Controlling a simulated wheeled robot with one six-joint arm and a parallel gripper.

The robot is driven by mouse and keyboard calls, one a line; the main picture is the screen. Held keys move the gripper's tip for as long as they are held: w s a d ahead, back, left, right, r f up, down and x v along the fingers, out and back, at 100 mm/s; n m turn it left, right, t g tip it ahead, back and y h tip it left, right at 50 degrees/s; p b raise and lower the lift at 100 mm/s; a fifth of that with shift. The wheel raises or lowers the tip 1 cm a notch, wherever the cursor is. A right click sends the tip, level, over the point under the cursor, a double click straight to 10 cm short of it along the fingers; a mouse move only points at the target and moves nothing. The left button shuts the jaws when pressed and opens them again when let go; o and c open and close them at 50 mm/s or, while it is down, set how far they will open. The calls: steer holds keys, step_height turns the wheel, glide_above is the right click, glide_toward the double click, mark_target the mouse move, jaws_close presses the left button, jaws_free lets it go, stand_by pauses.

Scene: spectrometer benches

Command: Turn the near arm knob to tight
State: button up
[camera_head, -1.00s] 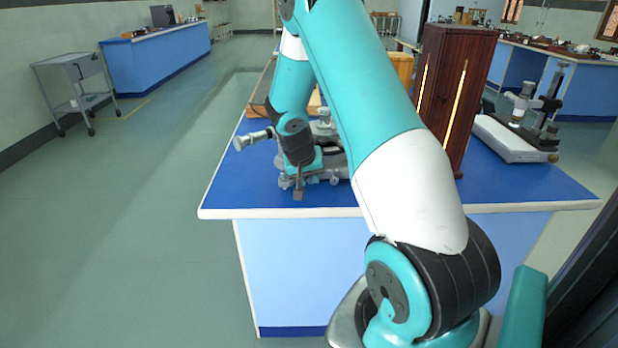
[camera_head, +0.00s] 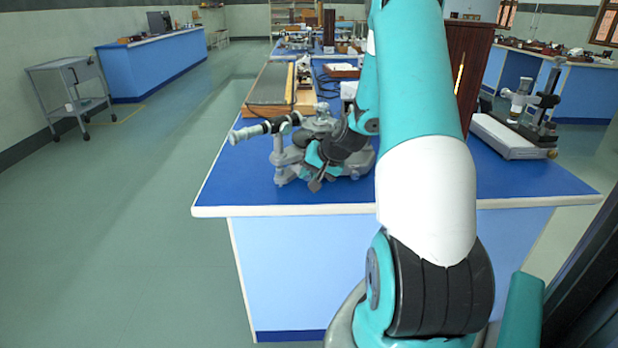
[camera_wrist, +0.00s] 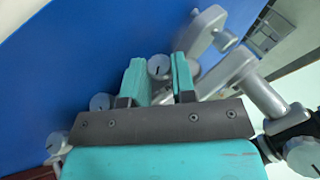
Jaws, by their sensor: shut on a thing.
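A grey metal spectrometer (camera_head: 290,158) stands on the blue bench top, with its telescope tube (camera_head: 247,133) pointing left. In the wrist view, a round grey knob (camera_wrist: 158,66) with a dark index line sits between the two teal fingers. My gripper (camera_wrist: 160,75) is shut on this knob. In the head view, my gripper (camera_head: 313,157) is low at the spectrometer's front, and my arm hides its right part. The fingers hide part of the knob. I cannot tell a tight mark on it.
More grey knobs show in the wrist view, one just left of the fingers (camera_wrist: 99,102) and one at upper right (camera_wrist: 225,41). A wooden box (camera_head: 472,70) and a white-based instrument (camera_head: 508,138) stand to the right. The bench's front left corner is clear.

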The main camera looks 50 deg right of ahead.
steer(key=shift+f+t+y, duration=0.1)
steer(key=shift+t+y, duration=0.2)
steer(key=shift+t, duration=0.1)
steer(key=shift+b, duration=0.3)
steer(key=o, duration=0.6)
steer(key=shift+o, duration=0.2)
steer(key=shift+s, duration=0.1)
steer(key=v, duration=1.7)
steer(key=shift+s+d+p, duration=0.15)
steer(key=shift+p, duration=0.3)
